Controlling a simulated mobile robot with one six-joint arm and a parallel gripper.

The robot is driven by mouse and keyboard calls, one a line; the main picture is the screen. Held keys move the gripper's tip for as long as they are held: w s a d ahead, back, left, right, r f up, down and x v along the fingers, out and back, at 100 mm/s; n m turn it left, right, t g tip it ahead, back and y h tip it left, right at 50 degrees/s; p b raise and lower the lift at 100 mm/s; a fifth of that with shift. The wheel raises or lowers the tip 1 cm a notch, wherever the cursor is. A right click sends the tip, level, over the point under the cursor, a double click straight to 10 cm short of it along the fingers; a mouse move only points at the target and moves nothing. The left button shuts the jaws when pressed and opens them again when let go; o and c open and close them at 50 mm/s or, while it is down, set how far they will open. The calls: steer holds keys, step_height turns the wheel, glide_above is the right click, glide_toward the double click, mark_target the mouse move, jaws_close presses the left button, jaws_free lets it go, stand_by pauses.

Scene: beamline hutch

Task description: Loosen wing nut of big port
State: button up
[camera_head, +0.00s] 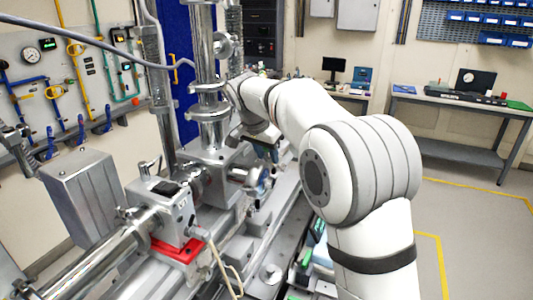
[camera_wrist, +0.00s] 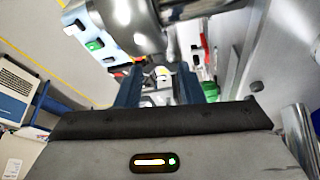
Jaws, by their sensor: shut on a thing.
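My gripper (camera_wrist: 160,88) is in the wrist view, with its two dark blue fingers reaching forward. The fingers are closed on a small, pale metallic part, which I take to be the wing nut (camera_wrist: 162,73); its shape is mostly hidden. In the head view, my gripper (camera_head: 266,150) points down beside the vertical steel column. Just below it is a round metal port (camera_head: 257,179) on the side of the grey chamber block (camera_head: 222,172). A shiny rounded metal body (camera_wrist: 128,22) is close above the fingers in the wrist view.
The vertical steel column (camera_head: 209,100) stands close left of my gripper. A beam pipe with a grey box (camera_head: 163,205) on a red mount (camera_head: 178,249) lies in front. A bench (camera_head: 450,105) stands at the back right. Open floor (camera_head: 475,215) lies to the right.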

steer(key=shift+c, duration=1.4)
steer(key=shift+n+b, duration=0.35)
steer(key=shift+n, duration=0.25)
steer(key=o, duration=1)
steer(key=v, duration=0.4)
steer(key=b+v, duration=0.1)
steer(key=v, duration=0.3)
steer(key=shift+d, duration=0.2)
steer(key=shift+y, duration=0.3)
